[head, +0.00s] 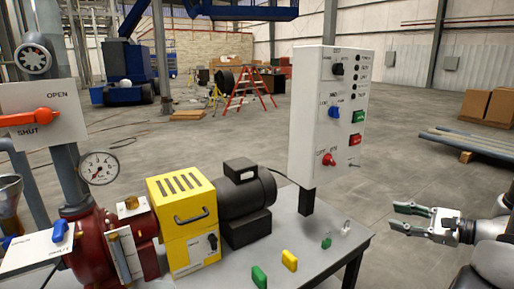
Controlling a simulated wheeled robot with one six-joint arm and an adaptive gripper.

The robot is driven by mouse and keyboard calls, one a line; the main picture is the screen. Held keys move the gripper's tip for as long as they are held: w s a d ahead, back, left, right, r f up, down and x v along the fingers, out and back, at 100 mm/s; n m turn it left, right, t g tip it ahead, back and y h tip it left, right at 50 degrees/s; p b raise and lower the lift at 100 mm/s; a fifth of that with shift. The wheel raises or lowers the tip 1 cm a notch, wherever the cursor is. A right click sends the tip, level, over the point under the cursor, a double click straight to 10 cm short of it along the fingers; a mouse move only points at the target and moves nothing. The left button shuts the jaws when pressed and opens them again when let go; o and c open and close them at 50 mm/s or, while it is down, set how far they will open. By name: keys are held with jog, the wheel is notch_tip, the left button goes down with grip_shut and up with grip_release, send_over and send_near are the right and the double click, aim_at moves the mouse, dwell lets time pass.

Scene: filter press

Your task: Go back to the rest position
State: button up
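My gripper (408,219) is at the lower right, past the right edge of the table. Its two fingers point left and stand apart, with nothing between them. My arm runs from it to the right edge of the picture. The grey table (310,245) carries the press parts and does not touch my gripper. The white control panel (318,150) stands upright on the table, to the left of my gripper, with knobs and green and red buttons.
A red pump (88,240), a yellow box (184,205) and a dark motor (243,215) fill the table's left. Yellow (289,260) and green (259,276) pieces lie near its front. An orange valve handle (30,118) is at far left. Open floor (420,165) lies behind my gripper.

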jog(key=s+a+r+n+g+h, duration=0.1)
jog(key=s+n+g+h, duration=0.1)
jog(key=s+n+g, duration=0.5)
jog(key=s+a+r+n+g+h, duration=0.2)
jog(key=s+g, duration=0.2)
jog(key=s, duration=0.5)
notch_tip(320, 180, up, 15)
jog(key=s+a+n+t+h, duration=0.1)
jog(key=n+t+h, duration=0.3)
jog(key=n+h, duration=0.3)
jog(key=n, duration=0.4)
jog(key=shift+s+a, duration=0.2)
jog(key=shift+s, duration=0.05)
jog(key=shift+f, duration=0.1)
